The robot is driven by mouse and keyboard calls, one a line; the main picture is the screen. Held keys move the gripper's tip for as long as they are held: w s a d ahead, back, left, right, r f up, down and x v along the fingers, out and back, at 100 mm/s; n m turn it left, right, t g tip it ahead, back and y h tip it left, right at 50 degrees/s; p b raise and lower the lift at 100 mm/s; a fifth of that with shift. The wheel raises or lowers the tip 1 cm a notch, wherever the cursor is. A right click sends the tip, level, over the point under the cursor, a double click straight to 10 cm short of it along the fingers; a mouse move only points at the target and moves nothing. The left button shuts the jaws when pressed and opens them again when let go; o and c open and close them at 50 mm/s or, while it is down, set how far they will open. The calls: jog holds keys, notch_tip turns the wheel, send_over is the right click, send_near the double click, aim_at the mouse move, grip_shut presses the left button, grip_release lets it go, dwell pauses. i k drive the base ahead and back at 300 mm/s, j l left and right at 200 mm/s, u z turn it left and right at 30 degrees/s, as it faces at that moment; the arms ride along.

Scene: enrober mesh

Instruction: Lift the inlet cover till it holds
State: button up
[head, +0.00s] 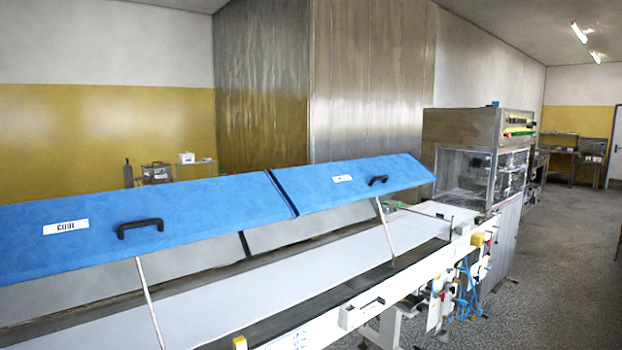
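Two long blue covers lie end to end over a conveyor. The left blue cover (200,214) has a black handle (140,227) and a white label that seems to read "COOL". The right blue cover (330,188) has a smaller-looking black handle (378,180) and a label too small to read. I cannot tell which is the inlet cover. Both are tilted up with their front edges clear of the belt, and a thin metal rod stands under each, the left rod (149,300) and the right rod (383,222). My gripper is not in view.
The pale conveyor belt (290,285) runs under the covers to a steel machine with a clear-sided box (465,175). Buttons, cables and blue hoses (468,290) hang on the front rail. Grey floor (575,270) is open at right.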

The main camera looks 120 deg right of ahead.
aim_at(324, 198)
jog(key=z, duration=4.35)
